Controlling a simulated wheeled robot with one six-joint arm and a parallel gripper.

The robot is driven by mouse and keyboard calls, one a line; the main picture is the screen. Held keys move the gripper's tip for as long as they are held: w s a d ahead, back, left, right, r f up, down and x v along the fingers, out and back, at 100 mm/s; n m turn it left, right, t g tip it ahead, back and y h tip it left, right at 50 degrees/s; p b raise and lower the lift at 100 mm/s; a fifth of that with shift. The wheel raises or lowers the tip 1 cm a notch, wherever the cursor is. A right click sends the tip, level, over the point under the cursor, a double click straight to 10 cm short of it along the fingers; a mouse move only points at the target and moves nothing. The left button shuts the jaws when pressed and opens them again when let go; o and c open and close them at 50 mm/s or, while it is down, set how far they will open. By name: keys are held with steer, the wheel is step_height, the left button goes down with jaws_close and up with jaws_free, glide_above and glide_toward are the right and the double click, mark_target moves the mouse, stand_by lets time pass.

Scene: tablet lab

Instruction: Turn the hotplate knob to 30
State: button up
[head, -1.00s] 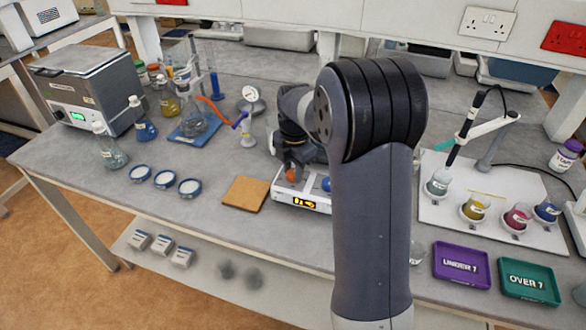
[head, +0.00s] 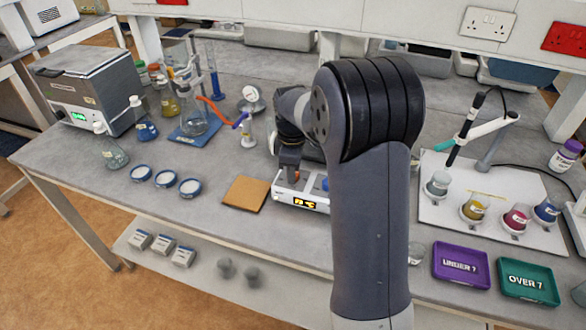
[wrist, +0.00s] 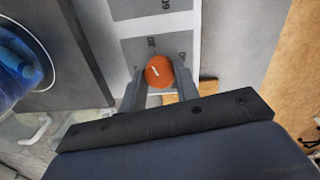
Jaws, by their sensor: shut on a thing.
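The white hotplate (head: 282,193) stands near the front of the bench, partly hidden by my arm. It has a lit orange display (head: 304,203), too small to read surely. In the wrist view its round orange knob (wrist: 157,65) sits on a grey dial panel (wrist: 133,50) with printed numbers, partly hidden; one mark looks like 30 and another like 0. The knob carries a short white pointer line. My gripper (wrist: 158,80) is shut on the knob, one finger on each side. It also shows in the head view (head: 290,172), low over the hotplate's left end.
A vessel of blue liquid (wrist: 15,68) stands on the hotplate's top. A tan square pad (head: 246,194) lies just left of the hotplate. A clamp-stand platform with beakers (head: 445,215) is on the right. Purple (head: 461,266) and green (head: 528,283) trays lie at the front right.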

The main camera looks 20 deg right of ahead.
steer(key=shift+m, duration=0.8)
steer(key=o, duration=1)
step_height(320, 180, up, 11)
steer(key=shift+s+a+f+b, duration=0.1)
steer(key=shift+s+a+b, duration=0.05)
steer(key=shift+b, duration=0.2)
steer(key=shift+f, duration=0.1)
step_height(320, 180, down, 11)
steer(key=shift+r+p, duration=0.15)
steer(key=shift+p, duration=0.25)
